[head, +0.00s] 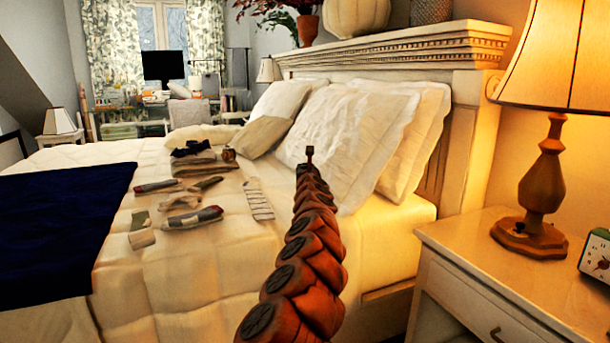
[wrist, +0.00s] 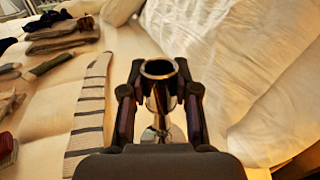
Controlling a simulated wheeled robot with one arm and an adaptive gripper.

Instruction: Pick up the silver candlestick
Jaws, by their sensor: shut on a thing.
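In the wrist view, the silver candlestick (wrist: 158,68) stands between the two dark fingers of my gripper (wrist: 160,95). Its round, hollow top faces the camera, and a shiny lower part shows below it. The fingers are shut on it, one on each side. Whether its base touches the bed cannot be told. In the head view, my gripper (head: 309,155) is a small dark shape at the far end of my orange arm, over the bed near the pillows. The candlestick cannot be made out there.
A striped sock (wrist: 90,115) lies left of my gripper, with several folded clothes (head: 200,165) beyond. White pillows (head: 365,135) lean on the headboard (head: 465,140) at the right. A nightstand (head: 460,240) with a lamp (head: 545,180) stands nearer. A dark blue blanket (head: 60,225) covers the bed's left.

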